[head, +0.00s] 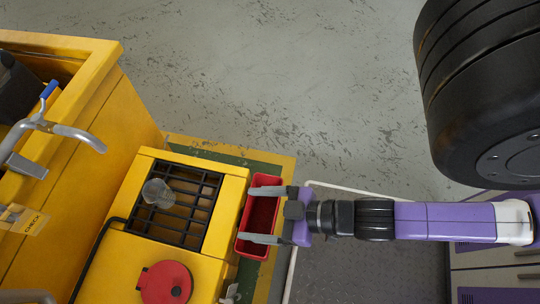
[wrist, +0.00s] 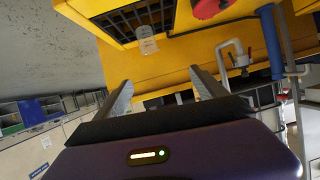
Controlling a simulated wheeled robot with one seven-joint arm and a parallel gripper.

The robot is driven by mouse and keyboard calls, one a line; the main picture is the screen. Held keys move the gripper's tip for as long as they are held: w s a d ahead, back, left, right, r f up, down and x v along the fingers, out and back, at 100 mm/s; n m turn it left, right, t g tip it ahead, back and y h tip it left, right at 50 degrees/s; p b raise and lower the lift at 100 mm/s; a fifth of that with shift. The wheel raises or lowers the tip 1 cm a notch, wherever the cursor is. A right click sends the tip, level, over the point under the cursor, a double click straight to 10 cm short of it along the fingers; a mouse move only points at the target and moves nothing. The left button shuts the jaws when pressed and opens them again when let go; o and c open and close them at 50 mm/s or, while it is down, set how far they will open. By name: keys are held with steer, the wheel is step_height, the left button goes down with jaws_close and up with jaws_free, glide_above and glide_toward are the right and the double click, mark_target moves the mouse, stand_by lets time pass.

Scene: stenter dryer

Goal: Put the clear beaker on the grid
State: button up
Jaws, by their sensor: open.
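The clear beaker (head: 158,193) stands on the black grid (head: 186,231), near its left edge in the head view. The grid is set in the top of a yellow machine housing. In the wrist view the beaker (wrist: 148,46) shows at the edge of the grid (wrist: 127,24), overlapping the yellow frame. My gripper (head: 247,214) is open and empty, apart from the beaker and to its right in the head view. Its two fingers (wrist: 160,80) are spread in the wrist view with nothing between them. The fingers reach over a red bin.
The red bin (head: 261,226) sits beside the housing, under my fingers. A red round cap (head: 166,283) is on the housing below the grid. A larger yellow machine (head: 98,125) with a pipe handle (head: 79,134) rises at left. Open floor (head: 280,80) lies beyond.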

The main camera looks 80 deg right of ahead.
steer(key=s+d+r+t+h, duration=0.1)
steer(key=s+d+r, duration=0.1)
steer(key=r, duration=0.7)
steer(key=shift+s+d+r+t, duration=0.2)
steer(key=shift+s+r+t, duration=0.2)
steer(key=shift+s, duration=0.15)
step_height(320, 180, up, 18)
steer(key=p, duration=1.8)
